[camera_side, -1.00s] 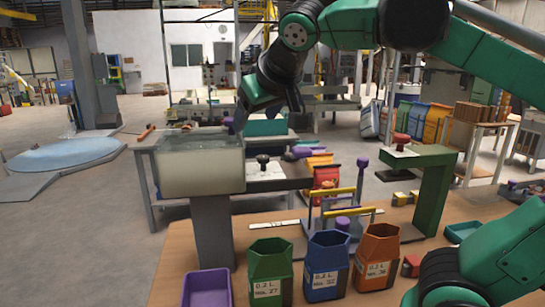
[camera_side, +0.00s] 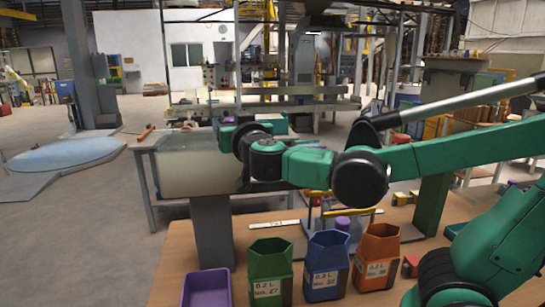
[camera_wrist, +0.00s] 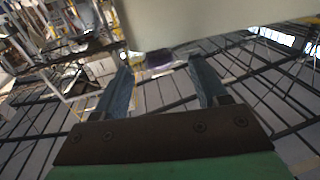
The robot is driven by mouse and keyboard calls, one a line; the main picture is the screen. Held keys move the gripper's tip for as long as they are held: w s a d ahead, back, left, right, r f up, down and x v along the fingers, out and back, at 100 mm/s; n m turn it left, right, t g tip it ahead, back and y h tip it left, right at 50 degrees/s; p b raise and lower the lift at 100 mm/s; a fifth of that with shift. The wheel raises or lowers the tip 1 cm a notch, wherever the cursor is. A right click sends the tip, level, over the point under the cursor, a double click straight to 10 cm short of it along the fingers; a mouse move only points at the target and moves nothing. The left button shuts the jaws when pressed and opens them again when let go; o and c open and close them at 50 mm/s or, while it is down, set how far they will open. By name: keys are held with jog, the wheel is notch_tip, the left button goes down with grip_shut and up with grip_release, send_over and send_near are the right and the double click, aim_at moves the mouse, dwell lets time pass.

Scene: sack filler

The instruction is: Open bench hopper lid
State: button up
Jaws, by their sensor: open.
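The bench hopper (camera_side: 190,172) is a pale, cloudy box on a grey post at the left of the bench in the side view. Its top looks flat and closed. In the wrist view a pale, smooth surface (camera_wrist: 215,22), probably the hopper, fills the upper middle. A small dark purple piece (camera_wrist: 160,58) shows just under its edge, seemingly the lid's handle. My gripper (camera_wrist: 160,68) is open, with its two blue-grey fingers on either side of this piece in the picture. I cannot tell whether they touch it. In the side view my wrist covers the hopper's right end and hides the fingers.
Green (camera_side: 270,274), blue (camera_side: 326,267) and orange (camera_side: 377,259) open containers stand at the front of the bench, with a purple tray (camera_side: 206,289) to their left. A yellow-handled rack (camera_side: 345,214) stands behind them, below my arm.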

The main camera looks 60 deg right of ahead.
aim_at(231, 118)
jog(key=shift+x, duration=1.9)
grip_shut()
